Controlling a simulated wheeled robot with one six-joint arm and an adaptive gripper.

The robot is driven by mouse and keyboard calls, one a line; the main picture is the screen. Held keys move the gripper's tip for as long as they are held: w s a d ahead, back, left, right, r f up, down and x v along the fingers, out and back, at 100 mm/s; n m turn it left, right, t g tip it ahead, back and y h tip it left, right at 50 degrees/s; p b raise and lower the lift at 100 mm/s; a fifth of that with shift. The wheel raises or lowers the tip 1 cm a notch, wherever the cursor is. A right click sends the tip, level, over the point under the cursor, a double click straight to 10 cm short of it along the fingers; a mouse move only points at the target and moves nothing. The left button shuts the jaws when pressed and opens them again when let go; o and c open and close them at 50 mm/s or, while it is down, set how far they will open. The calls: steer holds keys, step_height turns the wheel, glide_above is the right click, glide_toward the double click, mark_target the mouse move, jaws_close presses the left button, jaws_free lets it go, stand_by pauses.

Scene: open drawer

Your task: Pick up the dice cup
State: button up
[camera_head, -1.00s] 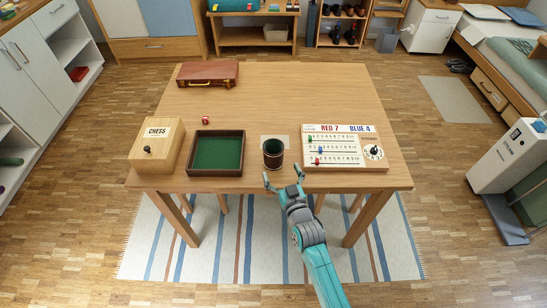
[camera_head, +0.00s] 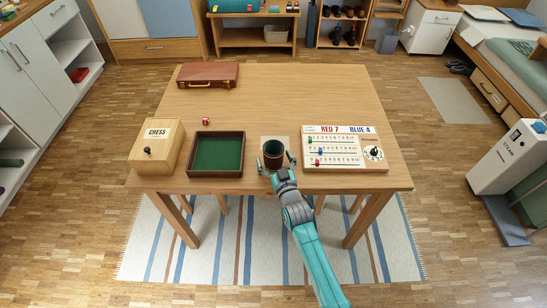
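The dice cup (camera_head: 273,154) is dark with a brownish band and a dark green inside. It stands upright on a pale square (camera_head: 284,140) near the table's front edge. My gripper (camera_head: 276,161) reaches in from the front. Its fingers are spread, one at the left and one at the right of the cup's lower part. Small gaps seem to show between the fingers and the cup; whether either finger touches it is too small to tell.
A green-lined dice tray (camera_head: 217,172) lies left of the cup, and a white scoreboard (camera_head: 345,168) lies close on the right. A wooden chess box (camera_head: 157,152), a red die (camera_head: 205,121) and a brown case (camera_head: 208,75) are farther left. The table's middle and back right are clear.

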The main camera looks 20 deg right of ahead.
steer(key=c, duration=1.1)
steer(key=shift+r, duration=0.1)
steer(key=shift+r, duration=0.15)
steer(key=s, duration=1.8)
steer(key=shift+r, duration=2.55)
